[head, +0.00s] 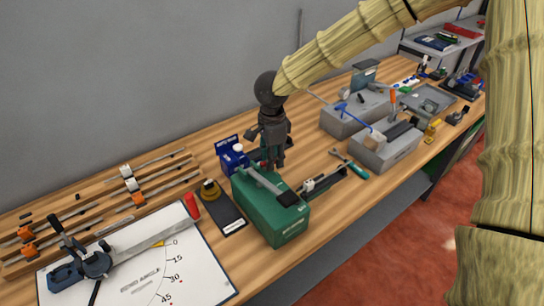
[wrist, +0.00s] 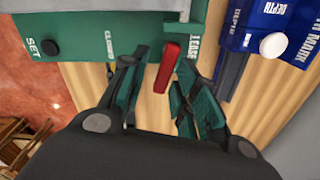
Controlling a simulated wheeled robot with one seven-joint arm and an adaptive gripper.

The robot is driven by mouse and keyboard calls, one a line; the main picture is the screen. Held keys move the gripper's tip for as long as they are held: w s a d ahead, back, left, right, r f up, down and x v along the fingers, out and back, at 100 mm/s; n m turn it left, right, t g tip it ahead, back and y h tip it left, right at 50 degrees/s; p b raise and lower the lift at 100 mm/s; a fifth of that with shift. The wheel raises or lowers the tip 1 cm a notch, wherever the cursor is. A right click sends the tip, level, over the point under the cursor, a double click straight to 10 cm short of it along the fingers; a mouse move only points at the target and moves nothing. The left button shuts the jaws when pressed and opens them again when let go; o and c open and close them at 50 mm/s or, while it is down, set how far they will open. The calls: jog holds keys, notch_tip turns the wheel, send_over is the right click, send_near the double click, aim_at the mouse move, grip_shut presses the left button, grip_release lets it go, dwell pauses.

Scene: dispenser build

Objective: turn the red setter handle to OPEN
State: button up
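The red setter handle (wrist: 168,65) shows in the wrist view as a slim tilted bar beside the edge of the green box (wrist: 85,30). The box carries white lettering, with CLOSED readable along its edge. In the head view the green box (head: 268,212) stands mid-bench and mostly hides the handle behind it. My gripper (head: 272,164) points down just behind the box. In the wrist view my gripper (wrist: 164,62) is open, its two fingers on either side of the handle. Bench shows between the left finger and the handle; the right finger is closer to it.
A blue DEPTH block (wrist: 270,30) with a white knob stands close on the right in the wrist view. In the head view, a dark plate with a brass knob (head: 211,190), a red cylinder (head: 192,206) and a teal-handled wrench (head: 350,165) lie near the box.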

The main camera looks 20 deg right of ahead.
jog(key=shift+w+f, duration=0.35)
jog(key=shift+w, duration=0.05)
jog(key=c, duration=0.3)
grip_shut()
jog(key=shift+s+r, duration=0.15)
jog(key=shift+r, duration=0.05)
jog(key=shift+r, duration=0.1)
